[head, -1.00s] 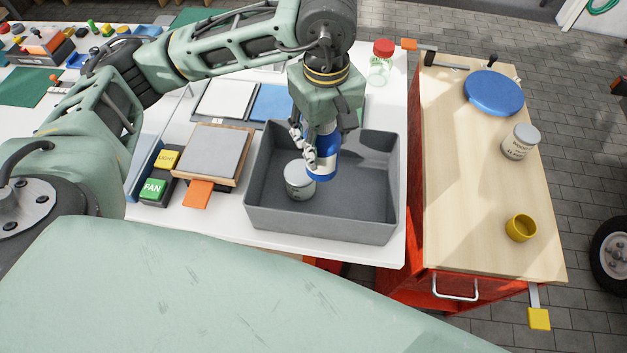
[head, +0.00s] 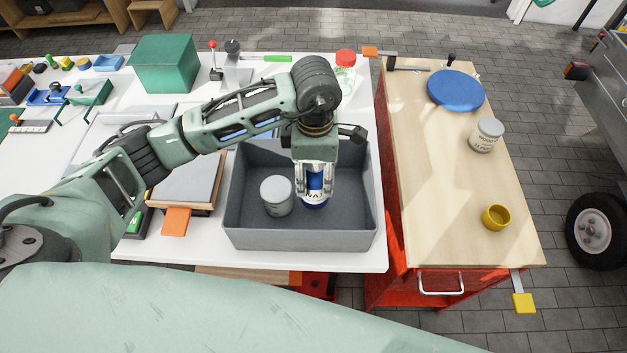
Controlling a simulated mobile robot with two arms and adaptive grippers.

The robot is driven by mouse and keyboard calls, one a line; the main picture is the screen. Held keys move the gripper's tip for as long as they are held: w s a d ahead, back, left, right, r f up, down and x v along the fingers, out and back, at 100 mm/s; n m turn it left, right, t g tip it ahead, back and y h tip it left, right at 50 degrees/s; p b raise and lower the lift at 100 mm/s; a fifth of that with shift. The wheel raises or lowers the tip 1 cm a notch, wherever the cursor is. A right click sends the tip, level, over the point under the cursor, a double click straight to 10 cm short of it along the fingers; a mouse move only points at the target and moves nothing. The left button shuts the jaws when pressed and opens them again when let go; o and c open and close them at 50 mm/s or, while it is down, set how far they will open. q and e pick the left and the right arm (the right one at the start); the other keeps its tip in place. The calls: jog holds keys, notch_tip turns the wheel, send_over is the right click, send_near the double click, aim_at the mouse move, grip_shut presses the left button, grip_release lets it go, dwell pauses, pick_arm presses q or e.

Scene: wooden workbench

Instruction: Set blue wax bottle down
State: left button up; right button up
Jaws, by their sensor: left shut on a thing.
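The blue wax bottle (head: 315,193) is upright, with a white label band partly reading "WAX". My left gripper (head: 315,180) points down and is shut on it, with fingers on both sides. The bottle is inside the grey bin (head: 300,240), right of a grey-lidded can (head: 277,196). Its base looks at or very near the bin floor; I cannot tell whether it touches. My right gripper is not in view.
The bin's right part is free. A wooden-topped red cabinet stands to the right, holding a blue disc (head: 455,90), a can (head: 486,135) and a yellow cup (head: 496,217). A red-capped jar (head: 345,70) stands behind the bin. An orange-tabbed board (head: 187,180) lies left.

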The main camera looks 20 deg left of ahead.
pick_arm(q)
notch_tip(320, 180, down, 3)
jog(key=shift+f+p, duration=0.1)
jog(key=shift+p, duration=0.3)
jog(key=shift+f, duration=0.25)
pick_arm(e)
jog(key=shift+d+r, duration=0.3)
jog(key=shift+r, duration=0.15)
pick_arm(q)
jog(key=shift+f, duration=0.1)
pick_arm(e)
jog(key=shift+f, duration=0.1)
pick_arm(q)
jog(key=shift+f, duration=0.15)
jog(key=o, duration=1.5)
